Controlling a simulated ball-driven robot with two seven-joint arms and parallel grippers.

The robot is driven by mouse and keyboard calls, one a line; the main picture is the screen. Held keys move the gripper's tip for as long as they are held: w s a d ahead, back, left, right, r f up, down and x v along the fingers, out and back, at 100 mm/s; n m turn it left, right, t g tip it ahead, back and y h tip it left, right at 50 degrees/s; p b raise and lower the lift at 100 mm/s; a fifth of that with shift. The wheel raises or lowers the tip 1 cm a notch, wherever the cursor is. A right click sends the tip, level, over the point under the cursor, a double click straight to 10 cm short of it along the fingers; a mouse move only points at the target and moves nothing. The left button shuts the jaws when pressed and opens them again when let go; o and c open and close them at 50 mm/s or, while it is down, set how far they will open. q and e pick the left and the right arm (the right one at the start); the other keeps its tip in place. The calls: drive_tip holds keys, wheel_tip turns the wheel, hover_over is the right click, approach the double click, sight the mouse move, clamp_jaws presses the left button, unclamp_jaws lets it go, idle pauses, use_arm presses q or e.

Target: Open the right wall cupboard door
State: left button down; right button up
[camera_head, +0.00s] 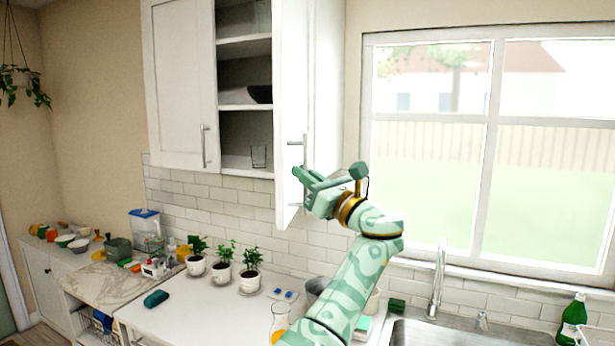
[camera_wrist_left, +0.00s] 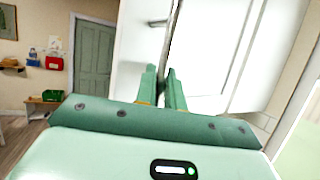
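The right wall cupboard door (camera_head: 292,70) is white and stands swung out from the cupboard, with the shelves beside it exposed. Its upright bar handle (camera_head: 305,150) is on the door's outer edge. My left gripper (camera_head: 300,182) is at the lower part of this handle. In the left wrist view, the fingers of my left gripper (camera_wrist_left: 162,80) are close together, with the handle bar (camera_wrist_left: 172,38) running down between them. They look shut on it, though the contact itself is partly hidden. My right gripper is not in view.
The left cupboard door (camera_head: 180,85) is shut. A glass (camera_head: 259,156) and a dark bowl (camera_head: 260,93) stand on the open shelves. Potted plants (camera_head: 222,268) and a faucet (camera_head: 437,280) stand below. A window (camera_head: 490,150) is at the right.

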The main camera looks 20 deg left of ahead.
use_arm(q)
drive_tip(key=c, duration=1.5)
unclamp_jaws()
drive_tip(key=shift+w, duration=0.1)
drive_tip(key=b+v, duration=0.5)
drive_tip(key=v, duration=1.1)
drive_tip(key=shift+d, duration=0.2)
